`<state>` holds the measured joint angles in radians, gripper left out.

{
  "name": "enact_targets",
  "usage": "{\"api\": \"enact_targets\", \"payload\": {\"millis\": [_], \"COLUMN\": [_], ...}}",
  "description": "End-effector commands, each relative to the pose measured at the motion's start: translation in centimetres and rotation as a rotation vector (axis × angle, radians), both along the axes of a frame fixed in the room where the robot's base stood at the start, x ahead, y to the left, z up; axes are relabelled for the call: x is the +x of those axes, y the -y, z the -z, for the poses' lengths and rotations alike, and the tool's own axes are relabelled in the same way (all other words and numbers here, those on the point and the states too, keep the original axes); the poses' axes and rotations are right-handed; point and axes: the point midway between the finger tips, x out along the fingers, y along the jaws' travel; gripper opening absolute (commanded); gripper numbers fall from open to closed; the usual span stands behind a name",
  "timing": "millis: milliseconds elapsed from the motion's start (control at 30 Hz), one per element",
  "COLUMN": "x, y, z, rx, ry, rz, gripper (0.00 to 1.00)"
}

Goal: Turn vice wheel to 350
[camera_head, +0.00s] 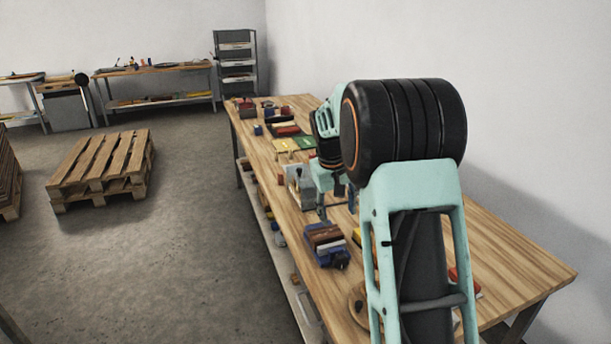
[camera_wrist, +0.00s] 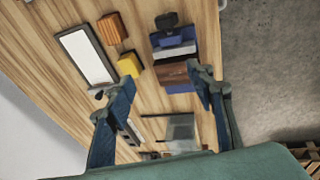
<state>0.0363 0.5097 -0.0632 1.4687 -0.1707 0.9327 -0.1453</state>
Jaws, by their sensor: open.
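The blue vice (camera_head: 327,252) stands near the left edge of the workbench in the head view, with a brown and a whitish piece at its jaws. It also shows in the wrist view (camera_wrist: 174,62), beyond my fingertips. A dark part (camera_wrist: 167,20) at its far end in the wrist view may be the vice wheel; its angle reading cannot be made out. My gripper (camera_wrist: 163,84) is open and empty, its two fingers apart above the bench. In the head view my gripper (camera_head: 335,206) is behind the vice, partly hidden by my arm.
The wooden workbench (camera_head: 510,262) carries several small things. An orange block (camera_wrist: 111,28), a yellow block (camera_wrist: 129,64) and a white-faced panel (camera_wrist: 86,55) lie beside the vice. A grey box (camera_head: 299,184) stands farther back. Open floor and a pallet (camera_head: 102,165) are to the left.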

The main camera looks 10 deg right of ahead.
Motion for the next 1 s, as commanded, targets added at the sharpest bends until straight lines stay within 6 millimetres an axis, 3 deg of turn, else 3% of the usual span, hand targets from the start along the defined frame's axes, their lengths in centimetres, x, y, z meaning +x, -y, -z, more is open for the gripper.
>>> {"api": "enact_targets", "payload": {"millis": [433,700,1000], "x": [1.0,0.6,-0.4], "y": [-3.2,-5.7,-8.1], "z": [-6.3,-9.8,-12.2], "rx": [-0.087,-0.054,0.022], "ry": [0.325,0.514,0.667], "rz": [-0.027,-0.054,-0.085], "gripper": [0.49,0.49,0.49]}}
